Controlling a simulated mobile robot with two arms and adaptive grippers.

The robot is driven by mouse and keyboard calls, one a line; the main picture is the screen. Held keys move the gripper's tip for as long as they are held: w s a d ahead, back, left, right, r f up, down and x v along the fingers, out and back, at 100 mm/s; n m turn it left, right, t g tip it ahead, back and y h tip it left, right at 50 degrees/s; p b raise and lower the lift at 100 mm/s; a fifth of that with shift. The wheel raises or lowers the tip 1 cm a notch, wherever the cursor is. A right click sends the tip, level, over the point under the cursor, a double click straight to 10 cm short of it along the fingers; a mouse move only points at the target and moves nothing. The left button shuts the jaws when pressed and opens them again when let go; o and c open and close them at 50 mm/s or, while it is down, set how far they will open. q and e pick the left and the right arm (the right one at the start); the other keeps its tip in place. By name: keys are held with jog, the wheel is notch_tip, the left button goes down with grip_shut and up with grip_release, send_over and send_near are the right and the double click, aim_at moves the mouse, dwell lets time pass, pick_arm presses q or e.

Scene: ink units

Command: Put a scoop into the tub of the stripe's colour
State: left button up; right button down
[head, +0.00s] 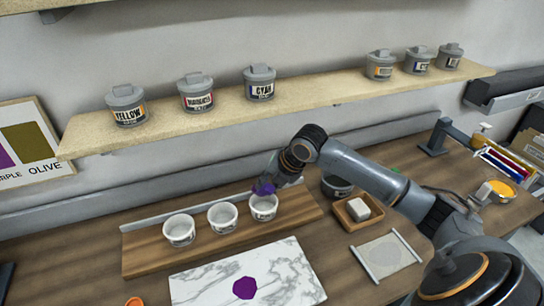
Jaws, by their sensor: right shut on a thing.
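Three white tubs stand in a row on a wooden board: a left tub (179,231), a middle tub (222,217) and a right tub (263,208). My right gripper (267,184) points down over the right tub. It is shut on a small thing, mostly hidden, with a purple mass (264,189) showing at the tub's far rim. I cannot tell if this mass is inside the tub or just above it. A purple patch (245,288) lies on a white marble slab (190,286). My left gripper is out of view.
A shelf (330,93) above holds several grey lidded jars, including a yellow-labelled jar (127,106). A dark pot (336,187), a wooden tray (350,224) with a pale block and a grey pad (387,257) stand right of the board. A colour poster (28,146) hangs left.

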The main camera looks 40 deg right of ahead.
pick_arm(q)
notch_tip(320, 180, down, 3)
jog(key=b, duration=0.3)
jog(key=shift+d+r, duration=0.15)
pick_arm(e)
notch_tip(320, 180, down, 8)
jog(key=w+d, duration=0.2)
jog(key=shift+w+d, duration=0.25)
jog(key=shift+d, duration=0.1)
jog(key=shift+f, duration=0.1)
pick_arm(q)
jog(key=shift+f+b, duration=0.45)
jog(key=shift+b, duration=0.25)
pick_arm(e)
jog(key=shift+f, duration=1)
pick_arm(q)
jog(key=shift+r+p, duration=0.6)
pick_arm(e)
jog(key=shift+s+f, duration=0.1)
dwell(1.5)
